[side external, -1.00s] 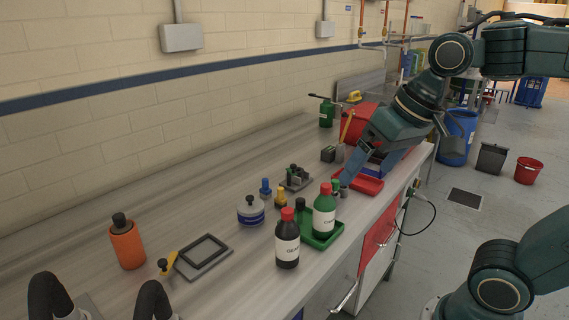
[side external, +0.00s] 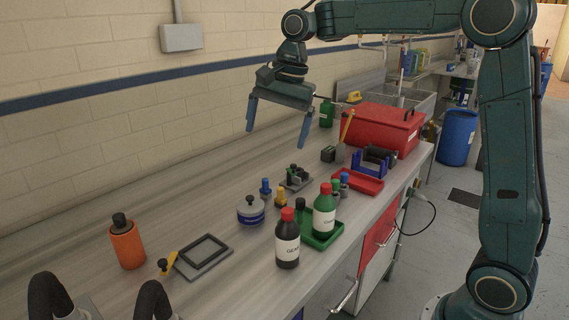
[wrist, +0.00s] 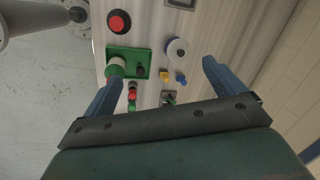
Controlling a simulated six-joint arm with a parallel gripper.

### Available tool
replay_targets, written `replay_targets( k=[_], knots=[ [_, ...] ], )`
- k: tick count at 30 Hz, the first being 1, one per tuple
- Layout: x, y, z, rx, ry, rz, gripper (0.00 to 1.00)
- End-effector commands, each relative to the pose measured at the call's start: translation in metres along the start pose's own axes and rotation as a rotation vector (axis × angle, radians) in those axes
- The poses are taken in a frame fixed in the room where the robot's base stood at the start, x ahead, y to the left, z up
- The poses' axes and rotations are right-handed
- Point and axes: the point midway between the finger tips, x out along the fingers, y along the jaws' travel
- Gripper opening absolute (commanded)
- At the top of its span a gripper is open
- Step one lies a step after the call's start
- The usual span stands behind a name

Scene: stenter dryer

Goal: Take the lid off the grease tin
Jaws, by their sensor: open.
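The grease tin appears to be the low round white tin (side external: 251,216) with a blue band, upright on the bench. Its pale lid (side external: 250,204) is on, with a dark knob on top. In the wrist view the tin (wrist: 178,50) shows from above, beyond and between my fingertips. My gripper (side external: 277,138) is open and empty, pointing down, high above the bench and behind the tin. Its two blue fingers are wide apart in the wrist view (wrist: 162,70).
Beside the tin stand a dark red-capped bottle (side external: 287,245), a green tray (side external: 325,240) with a green bottle (side external: 324,210), and small blue (side external: 265,188) and yellow (side external: 281,197) knobbed pieces. An orange bottle (side external: 127,245) and a grey frame (side external: 204,256) are left. A red toolbox (side external: 380,130) stands behind.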

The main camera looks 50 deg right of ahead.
Motion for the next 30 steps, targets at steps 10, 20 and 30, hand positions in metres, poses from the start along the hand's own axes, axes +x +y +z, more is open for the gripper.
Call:
replay_targets(
  k=[10, 20, 30],
  knots=[
    [0.053, -0.045, -0.048, 0.322, -0.026, 0.084, 0.94],
    [0.100, -0.066, -0.081, 0.559, -0.019, 0.147, 0.94],
    [0.108, -0.068, -0.087, 0.604, -0.015, 0.158, 0.94]
  ],
)
